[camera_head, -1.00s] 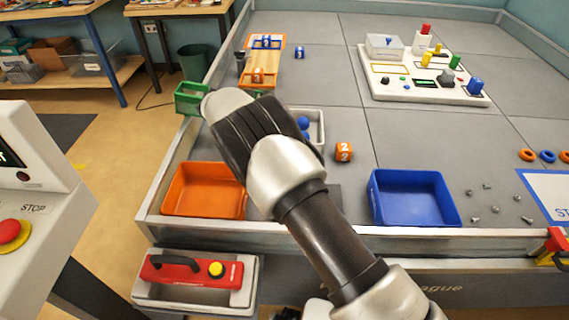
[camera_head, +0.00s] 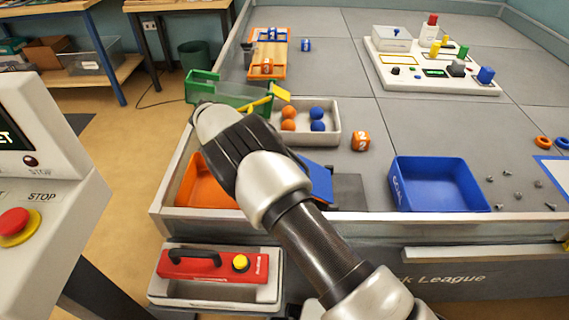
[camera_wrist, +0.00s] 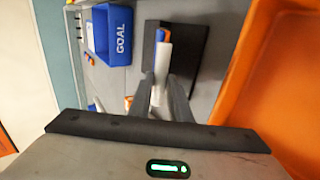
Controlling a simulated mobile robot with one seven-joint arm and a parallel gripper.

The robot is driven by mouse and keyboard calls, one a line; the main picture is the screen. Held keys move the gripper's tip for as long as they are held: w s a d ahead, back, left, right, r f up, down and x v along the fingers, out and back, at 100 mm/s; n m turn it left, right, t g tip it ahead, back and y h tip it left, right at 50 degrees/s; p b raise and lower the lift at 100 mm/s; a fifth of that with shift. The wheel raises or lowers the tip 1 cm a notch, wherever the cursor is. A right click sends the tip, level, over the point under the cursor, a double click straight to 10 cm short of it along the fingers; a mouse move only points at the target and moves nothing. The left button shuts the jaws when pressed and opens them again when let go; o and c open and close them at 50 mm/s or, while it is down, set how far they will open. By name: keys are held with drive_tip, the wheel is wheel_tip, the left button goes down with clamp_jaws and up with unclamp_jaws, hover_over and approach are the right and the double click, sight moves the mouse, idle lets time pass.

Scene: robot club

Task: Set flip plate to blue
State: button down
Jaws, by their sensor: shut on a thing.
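The flip plate (camera_head: 318,181) shows as a tilted blue face just right of my arm in the head view, beside its dark base (camera_head: 350,191). My arm covers the rest of it. In the wrist view, my gripper (camera_wrist: 161,92) is shut on a narrow white part with small orange and blue bits at its far end, seemingly the plate's edge. The dark base (camera_wrist: 192,55) lies behind it. My gripper is hidden behind the arm in the head view.
An orange bin (camera_head: 205,183) is at left, also close on the right in the wrist view (camera_wrist: 285,85). A blue GOAL bin (camera_head: 432,185) stands right of the base.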

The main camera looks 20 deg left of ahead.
drive_tip(key=shift+s+a+f, duration=0.2)
drive_tip(key=shift+a+f, duration=0.05)
drive_tip(key=shift+f, duration=0.3)
drive_tip(key=shift+s+a+f, duration=0.2)
drive_tip(key=shift+a+f, duration=0.05)
drive_tip(key=shift+f, duration=0.25)
drive_tip(key=c, duration=1.6)
unclamp_jaws()
drive_tip(key=shift+a+f, duration=0.15)
drive_tip(key=shift+c, duration=0.2)
